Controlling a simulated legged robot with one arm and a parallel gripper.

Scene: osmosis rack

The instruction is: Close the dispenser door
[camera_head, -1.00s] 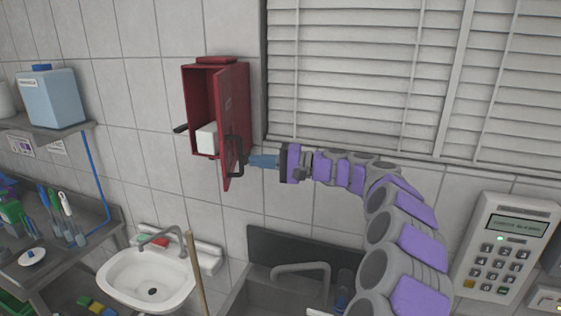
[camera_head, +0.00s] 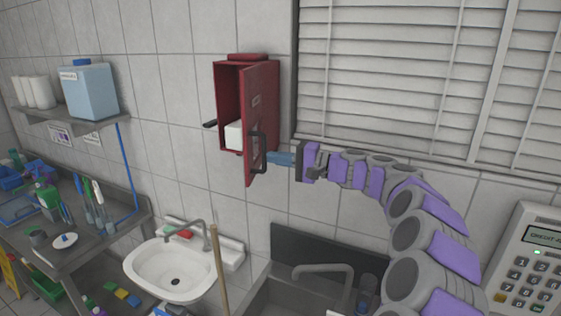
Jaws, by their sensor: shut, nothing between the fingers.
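A red dispenser (camera_head: 228,92) is mounted on the tiled wall, with a white block (camera_head: 233,135) inside it. Its red door (camera_head: 262,95) stands open, swung out to the right, with a dark handle (camera_head: 260,152) on its outer face. My gripper (camera_head: 272,158) has blue fingers, is shut, and is at the right of the door by the handle. The fingertips are close to the handle; I cannot tell whether they touch it.
A white sink (camera_head: 170,272) and a steel basin with a tap (camera_head: 325,268) lie below. A brown pole (camera_head: 221,275) stands between them. A shelf (camera_head: 75,122) with a blue container (camera_head: 90,92) is on the left. Blinds (camera_head: 400,70) cover the wall at right, above a keypad device (camera_head: 530,262).

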